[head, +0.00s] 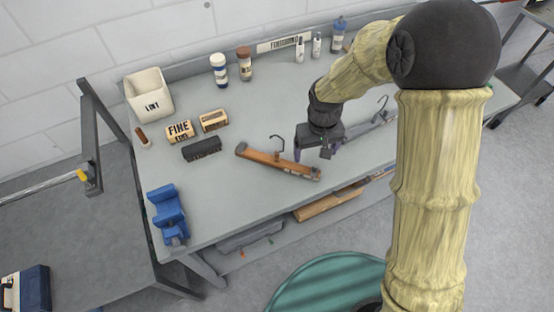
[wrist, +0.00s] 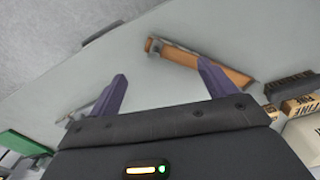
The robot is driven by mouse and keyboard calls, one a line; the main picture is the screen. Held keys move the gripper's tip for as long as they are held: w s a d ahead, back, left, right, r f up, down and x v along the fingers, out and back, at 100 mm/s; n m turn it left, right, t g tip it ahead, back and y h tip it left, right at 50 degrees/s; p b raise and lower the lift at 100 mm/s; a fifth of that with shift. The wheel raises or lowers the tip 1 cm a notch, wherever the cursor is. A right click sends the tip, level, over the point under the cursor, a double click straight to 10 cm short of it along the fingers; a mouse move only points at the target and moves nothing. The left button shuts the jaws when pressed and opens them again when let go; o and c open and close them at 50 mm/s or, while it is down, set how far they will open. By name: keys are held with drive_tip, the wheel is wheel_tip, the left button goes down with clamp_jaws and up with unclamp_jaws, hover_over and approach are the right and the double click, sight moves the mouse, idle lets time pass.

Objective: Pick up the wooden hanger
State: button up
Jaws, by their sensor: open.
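The wooden hanger (head: 280,164) lies on the grey workbench, a brown bar with a dark metal hook pointing to the back. In the wrist view the hanger (wrist: 175,55) runs behind the right fingertip, and part of it is hidden there. My gripper (head: 313,152) is above the bench by the hanger's right end. In the wrist view my gripper (wrist: 162,80) is open, with its two purple fingers wide apart and nothing between them. I cannot tell its exact height over the bench. A second, grey hanger (head: 372,122) lies further right, partly hidden by my arm.
Left of the hanger are a dark brush (head: 202,149), a block marked FINE (head: 180,131), and a white LINT bin (head: 149,93). A blue vise (head: 168,214) sits at the front left edge. Bottles (head: 219,70) line the back. Bench around the hanger is clear.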

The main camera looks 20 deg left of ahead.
hover_over(312, 172)
drive_tip(key=shift+s+f+p, duration=0.15)
drive_tip(key=shift+f+p, duration=0.3)
drive_tip(key=shift+f, duration=2.15)
drive_tip(key=shift+f+p, duration=1.15)
drive_tip(key=shift+f, duration=1.45)
